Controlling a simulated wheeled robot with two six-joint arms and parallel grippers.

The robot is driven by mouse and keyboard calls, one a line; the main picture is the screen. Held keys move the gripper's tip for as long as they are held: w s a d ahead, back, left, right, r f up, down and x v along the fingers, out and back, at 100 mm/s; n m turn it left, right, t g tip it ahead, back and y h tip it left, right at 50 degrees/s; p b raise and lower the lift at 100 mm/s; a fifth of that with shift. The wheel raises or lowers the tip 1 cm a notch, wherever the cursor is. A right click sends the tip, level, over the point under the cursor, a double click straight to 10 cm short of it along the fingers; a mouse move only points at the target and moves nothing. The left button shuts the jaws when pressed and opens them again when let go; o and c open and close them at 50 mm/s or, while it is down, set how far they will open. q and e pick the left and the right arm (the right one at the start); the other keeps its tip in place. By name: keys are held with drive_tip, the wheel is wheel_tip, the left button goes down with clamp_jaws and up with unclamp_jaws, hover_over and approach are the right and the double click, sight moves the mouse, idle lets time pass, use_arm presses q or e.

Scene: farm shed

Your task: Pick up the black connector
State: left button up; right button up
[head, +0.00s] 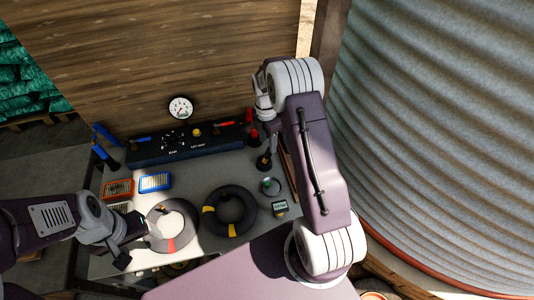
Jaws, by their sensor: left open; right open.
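My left gripper (134,243) is open at the left front of the grey bench, over the edge of a dark grey hose coil with a red band (166,246). My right gripper (264,150) points down at the bench's back right, beside the end of the control panel. A small dark piece with a yellowish spot (263,162) is right below it; I cannot tell whether this is a black connector or a fingertip. Another black end piece (112,163) is at the bench's left, by a blue handle. I cannot tell for sure which piece is the black connector.
A black coil with yellow bands (229,211), an orange box (118,188), a blue box (155,182) and a small green-labelled device (280,207) lie on the bench. A corrugated metal wall (440,130) is at right.

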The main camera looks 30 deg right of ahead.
drive_tip(key=f, duration=0.4)
drive_tip(key=shift+s+d+p, duration=0.15)
drive_tip(key=shift+s+p, duration=0.15)
drive_tip(key=shift+s, duration=0.1)
drive_tip(key=shift+w+f, duration=0.2)
drive_tip(key=shift+f, duration=0.3)
drive_tip(key=shift+s+r, duration=0.1)
drive_tip(key=c, duration=0.8)
clamp_jaws()
wheel_tip(320, 180, up, 10)
drive_tip(key=shift+r, duration=0.1)
